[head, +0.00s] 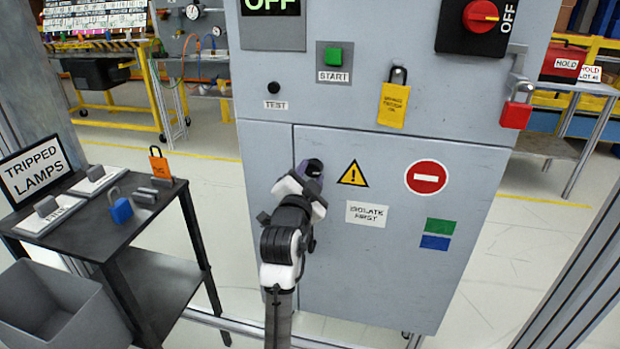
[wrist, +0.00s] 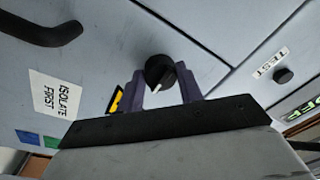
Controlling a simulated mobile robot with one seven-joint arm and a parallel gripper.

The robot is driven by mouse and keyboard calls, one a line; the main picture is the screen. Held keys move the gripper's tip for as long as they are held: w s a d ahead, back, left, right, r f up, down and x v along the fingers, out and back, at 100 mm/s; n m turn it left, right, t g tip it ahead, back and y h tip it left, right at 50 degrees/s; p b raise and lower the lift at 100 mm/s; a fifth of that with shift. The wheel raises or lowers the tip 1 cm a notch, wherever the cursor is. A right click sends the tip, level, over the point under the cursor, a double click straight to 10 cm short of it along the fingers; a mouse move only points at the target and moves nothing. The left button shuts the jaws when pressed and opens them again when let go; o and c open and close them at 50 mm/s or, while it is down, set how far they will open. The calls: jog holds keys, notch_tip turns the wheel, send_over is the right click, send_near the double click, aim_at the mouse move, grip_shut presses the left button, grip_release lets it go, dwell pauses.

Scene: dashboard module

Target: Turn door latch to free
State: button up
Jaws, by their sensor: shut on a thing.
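The door latch is a round black knob (wrist: 158,70) with a white pointer mark, set on the grey cabinet door (head: 385,270). It also shows as a dark knob at the upper left of the door in the head view (head: 314,166). My gripper (wrist: 163,88) has its purple fingers on either side of the knob and is shut on it. In the head view my gripper (head: 311,177) meets the door at the latch, and my wrist hides part of the door below. The pointer slants down and to the left in the wrist view.
A black handle (wrist: 40,30) sticks out from the door. Above the door are a TEST button (head: 273,88), a green START button (head: 333,56), a yellow padlock tag (head: 393,104) and a red padlock (head: 516,113). A dark side table (head: 100,236) stands at left.

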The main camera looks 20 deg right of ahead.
jog(key=o, duration=1)
jog(key=shift+s+a, duration=0.1)
jog(key=shift+s, duration=0.05)
